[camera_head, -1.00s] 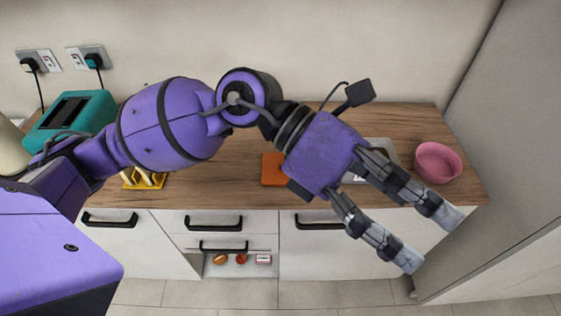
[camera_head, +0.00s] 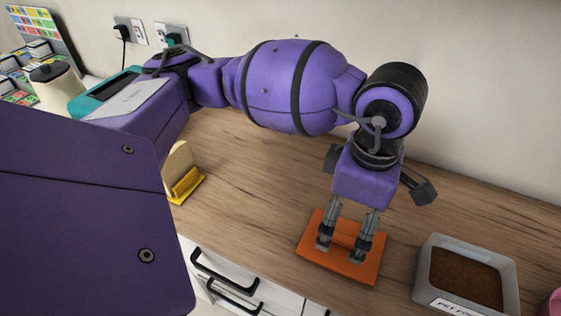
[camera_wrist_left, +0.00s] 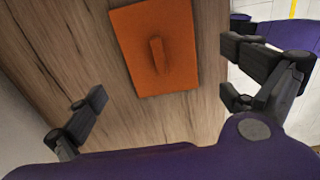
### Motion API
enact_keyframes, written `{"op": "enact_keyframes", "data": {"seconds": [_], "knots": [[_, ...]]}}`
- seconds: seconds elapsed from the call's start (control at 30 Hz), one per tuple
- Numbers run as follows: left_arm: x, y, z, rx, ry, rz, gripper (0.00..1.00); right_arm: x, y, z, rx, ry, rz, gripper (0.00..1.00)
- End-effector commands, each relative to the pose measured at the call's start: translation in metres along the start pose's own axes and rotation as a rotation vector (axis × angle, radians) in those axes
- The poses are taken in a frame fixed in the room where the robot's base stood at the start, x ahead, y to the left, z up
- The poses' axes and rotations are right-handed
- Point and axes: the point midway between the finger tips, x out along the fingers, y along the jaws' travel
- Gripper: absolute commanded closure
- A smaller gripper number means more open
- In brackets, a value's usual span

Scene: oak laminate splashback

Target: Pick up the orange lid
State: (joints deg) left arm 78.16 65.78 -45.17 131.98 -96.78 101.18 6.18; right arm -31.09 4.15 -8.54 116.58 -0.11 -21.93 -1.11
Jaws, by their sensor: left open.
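The orange lid (camera_head: 350,262) lies flat on the wooden worktop, a square plate with a raised bar handle in its middle. My left gripper (camera_head: 341,252) is open and points down over the lid in the head view, with its fingers covering part of it. In the left wrist view the whole lid (camera_wrist_left: 176,70) and its handle show beyond the two spread fingers (camera_wrist_left: 170,108). Nothing is between the fingers. My right gripper is not in view.
A grey tray of brown pet food (camera_head: 427,282) stands right of the lid, with a pink bowl (camera_head: 553,303) at the edge. A yellow holder (camera_head: 186,186) and a teal toaster (camera_head: 84,103) are at the left. The worktop (camera_head: 255,190) between is clear.

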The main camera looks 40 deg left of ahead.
Motion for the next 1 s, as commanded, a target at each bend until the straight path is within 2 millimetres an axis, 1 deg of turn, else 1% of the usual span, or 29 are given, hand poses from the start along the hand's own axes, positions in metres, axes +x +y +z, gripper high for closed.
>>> {"op": "enact_keyframes", "data": {"seconds": [0.03, 0.27, 0.5, 0.63, 0.83, 1.0], "knots": [[0.006, -0.001, 0.000, -0.002, 0.001, -0.004, 0.00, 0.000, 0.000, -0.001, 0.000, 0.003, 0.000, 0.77], [0.030, -0.002, 0.000, 0.000, 0.001, -0.004, 0.00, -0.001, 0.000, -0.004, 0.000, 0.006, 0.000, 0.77], [0.065, -0.002, 0.001, -0.001, 0.000, -0.004, 0.00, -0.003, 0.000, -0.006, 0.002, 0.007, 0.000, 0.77], [0.073, -0.001, 0.001, 0.000, -0.001, -0.002, 0.00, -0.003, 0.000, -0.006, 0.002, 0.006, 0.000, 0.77], [0.073, -0.001, 0.001, 0.000, -0.001, -0.001, 0.00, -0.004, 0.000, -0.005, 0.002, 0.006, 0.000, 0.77], [0.072, -0.001, 0.002, 0.000, -0.002, -0.001, 0.22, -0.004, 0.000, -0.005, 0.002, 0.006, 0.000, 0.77]]}}
